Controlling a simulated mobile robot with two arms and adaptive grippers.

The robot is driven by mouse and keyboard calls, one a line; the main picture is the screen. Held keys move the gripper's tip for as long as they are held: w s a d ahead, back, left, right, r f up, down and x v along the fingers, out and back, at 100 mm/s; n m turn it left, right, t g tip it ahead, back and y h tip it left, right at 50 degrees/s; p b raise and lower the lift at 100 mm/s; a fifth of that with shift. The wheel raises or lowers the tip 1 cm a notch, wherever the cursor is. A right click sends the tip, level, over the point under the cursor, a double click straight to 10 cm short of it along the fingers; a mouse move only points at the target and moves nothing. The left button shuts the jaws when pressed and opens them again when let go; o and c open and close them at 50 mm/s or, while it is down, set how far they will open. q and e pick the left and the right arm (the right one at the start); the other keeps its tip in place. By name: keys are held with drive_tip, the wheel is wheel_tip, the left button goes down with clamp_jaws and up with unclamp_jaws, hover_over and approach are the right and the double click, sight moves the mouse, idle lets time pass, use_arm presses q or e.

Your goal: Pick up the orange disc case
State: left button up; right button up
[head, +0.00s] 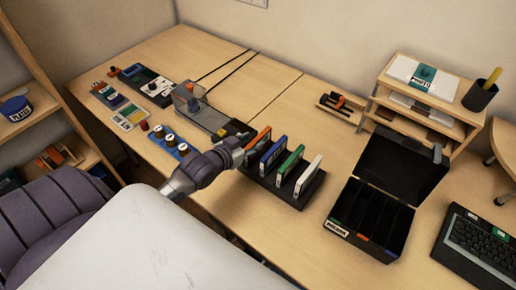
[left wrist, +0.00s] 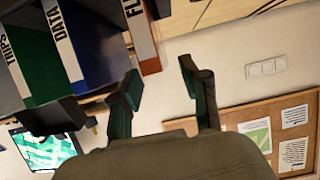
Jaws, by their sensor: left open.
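The orange disc case (head: 259,138) stands upright at the left end of a black rack (head: 287,190) on the desk in the head view. In the left wrist view the orange case (left wrist: 147,45) is at upper centre, with a white label strip partly cut off by the frame. My left gripper (head: 244,152) is just left of the orange case in the head view. In the left wrist view its two fingers (left wrist: 160,72) are apart with nothing between them, close to the case's lower end. Whether they touch it cannot be told. My right gripper does not show.
Blue (head: 272,156), green (head: 289,165) and white (head: 308,176) cases stand right of the orange one in the rack. An open black box (head: 371,222) stands further right. A grey device (head: 205,112) and a blue holder with knobs (head: 170,140) are on the left.

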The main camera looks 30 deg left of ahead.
sight(255, 141)
use_arm(q)
drive_tip(key=x, duration=0.4)
drive_tip(key=shift+w+f, duration=0.1)
drive_tip(key=shift+f, duration=0.15)
drive_tip(key=shift+c, duration=0.7)
clamp_jaws()
